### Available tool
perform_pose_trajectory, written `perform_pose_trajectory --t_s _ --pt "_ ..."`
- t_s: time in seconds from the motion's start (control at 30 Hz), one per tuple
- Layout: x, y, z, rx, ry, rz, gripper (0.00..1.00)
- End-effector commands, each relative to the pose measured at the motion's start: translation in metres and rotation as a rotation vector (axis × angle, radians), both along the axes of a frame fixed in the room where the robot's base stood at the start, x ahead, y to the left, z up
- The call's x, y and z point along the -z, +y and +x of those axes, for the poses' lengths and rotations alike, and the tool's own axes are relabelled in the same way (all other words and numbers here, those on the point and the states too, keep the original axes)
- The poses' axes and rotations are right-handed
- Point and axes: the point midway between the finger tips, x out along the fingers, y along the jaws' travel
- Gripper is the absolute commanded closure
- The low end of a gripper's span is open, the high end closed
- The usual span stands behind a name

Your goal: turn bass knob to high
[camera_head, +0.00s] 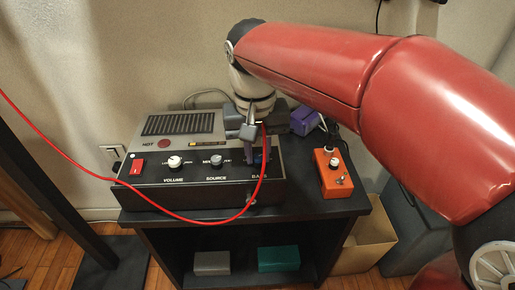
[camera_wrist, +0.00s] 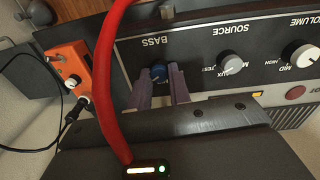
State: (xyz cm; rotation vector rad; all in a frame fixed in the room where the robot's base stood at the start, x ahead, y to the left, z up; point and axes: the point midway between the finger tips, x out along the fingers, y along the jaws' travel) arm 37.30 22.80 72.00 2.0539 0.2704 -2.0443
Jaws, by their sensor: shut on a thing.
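The bass knob (camera_wrist: 158,72) is a small blue knob beside the printed word BASS on the grey and black amplifier (camera_head: 210,201). In the head view the knob (camera_head: 259,157) is at the right end of the front panel, partly hidden by a finger. My gripper (camera_wrist: 159,77) has its two purple fingers on either side of the knob and is shut on it. In the head view my gripper (camera_head: 254,152) reaches down onto the panel's right end. The knob's pointer and its setting marks cannot be made out.
A white volume knob (camera_head: 174,161) and a grey source knob (camera_head: 216,161) sit left of bass, with a red switch (camera_head: 137,166) further left. An orange box (camera_head: 331,180) stands right of the amplifier. A red cable (camera_head: 190,218) hangs across the front.

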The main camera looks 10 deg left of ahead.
Motion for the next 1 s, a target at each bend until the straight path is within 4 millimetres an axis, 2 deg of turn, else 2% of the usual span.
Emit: perform_pose_trajectory --t_s 0.13,0.17,0.3,0.57,0.67,1.0 --pt "0.000 0.000 0.000 0.000 -0.002 0.001 1.00" --pt "0.000 0.000 0.000 0.000 -0.001 0.000 0.77" --pt "0.000 0.000 0.000 0.000 -0.001 0.000 0.59" --pt "-0.001 0.000 0.000 -0.001 0.000 0.000 0.59" --pt "-0.007 0.000 0.000 -0.001 -0.001 0.000 0.59" --pt "-0.062 0.002 0.000 0.000 -0.002 0.002 0.59"
